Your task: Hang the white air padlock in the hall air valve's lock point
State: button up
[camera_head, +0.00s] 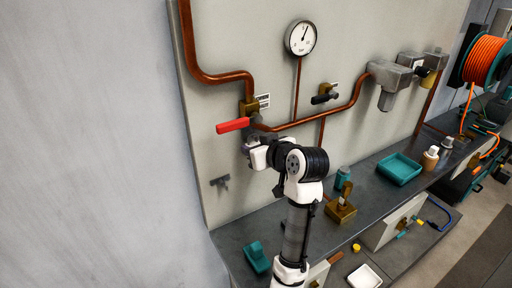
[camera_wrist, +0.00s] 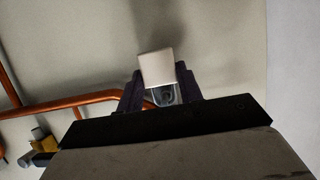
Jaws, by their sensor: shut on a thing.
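The hall air valve with its red lever handle (camera_head: 233,125) sits on the copper pipe at the left of the wall panel. The lever points left. My gripper (camera_head: 252,150) is just below the valve in the head view. In the wrist view my gripper (camera_wrist: 160,90) is shut on the white padlock (camera_wrist: 156,67), which stands up between the dark fingers. A grey metal part shows at the padlock's lower end. The lock point is hidden behind my arm and gripper in the head view. I cannot tell whether the padlock touches the valve.
A pressure gauge (camera_head: 300,38) and a second small valve (camera_head: 325,94) are on the panel to the right. A grey bracket (camera_head: 220,182) is on the panel below left. The bench below carries a teal tray (camera_head: 399,168), a brass block (camera_head: 341,208) and bottles.

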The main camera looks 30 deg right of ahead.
jog(key=o, duration=1.1)
jog(key=shift+s, duration=0.1)
jog(key=b+v, duration=0.3)
jog(key=v, duration=1)
jog(key=shift+s+r+b, duration=0.2)
jog(key=shift+s+b, duration=0.05)
jog(key=shift+b, duration=0.1)
